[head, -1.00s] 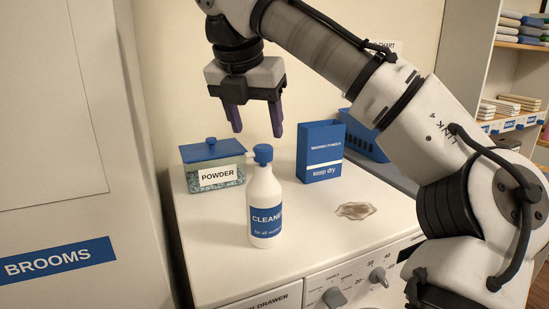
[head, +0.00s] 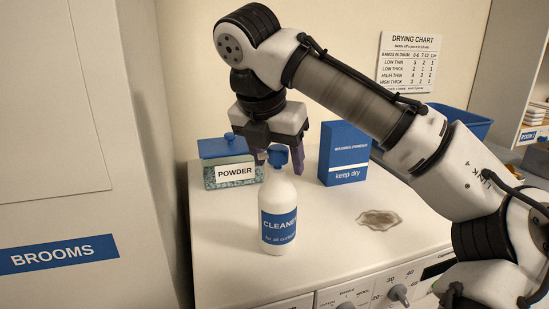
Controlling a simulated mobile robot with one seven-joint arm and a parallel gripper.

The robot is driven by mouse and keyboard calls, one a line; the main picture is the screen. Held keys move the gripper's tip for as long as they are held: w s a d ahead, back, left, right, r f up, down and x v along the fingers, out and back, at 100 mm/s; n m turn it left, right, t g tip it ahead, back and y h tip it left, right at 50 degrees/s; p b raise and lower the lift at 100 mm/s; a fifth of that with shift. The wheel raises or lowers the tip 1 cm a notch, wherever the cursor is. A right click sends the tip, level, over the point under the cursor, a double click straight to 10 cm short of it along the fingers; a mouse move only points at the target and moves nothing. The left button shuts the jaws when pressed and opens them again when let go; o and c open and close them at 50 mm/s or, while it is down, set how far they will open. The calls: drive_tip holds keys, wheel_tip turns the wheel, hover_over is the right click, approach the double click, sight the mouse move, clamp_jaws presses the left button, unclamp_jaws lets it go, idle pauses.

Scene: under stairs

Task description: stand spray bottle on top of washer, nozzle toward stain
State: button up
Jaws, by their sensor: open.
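The white spray bottle (head: 277,205) with a blue label reading CLEANER stands upright on the white washer top (head: 335,225), near its front left. Its blue spray head (head: 277,156) seems to point left, away from the stain. The brownish stain (head: 378,219) lies on the washer top to the right of the bottle. My gripper (head: 280,160) is open and points down, with its purple fingers either side of the spray head in the picture. The head covers part of the gripper; I cannot tell whether it is between the fingers or nearer the camera.
A POWDER box (head: 230,176) with a blue lid stands behind left of the bottle. A blue washing powder carton (head: 343,160) stands behind right. A blue basket (head: 463,122) is at the back right. The BROOMS cabinet (head: 65,200) is close on the left.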

drive_tip(key=shift+w+f, duration=0.15)
drive_tip(key=shift+f, duration=0.25)
drive_tip(key=shift+w+d+f, duration=0.2)
drive_tip(key=shift+d+f, duration=0.05)
drive_tip(key=shift+s, duration=0.1)
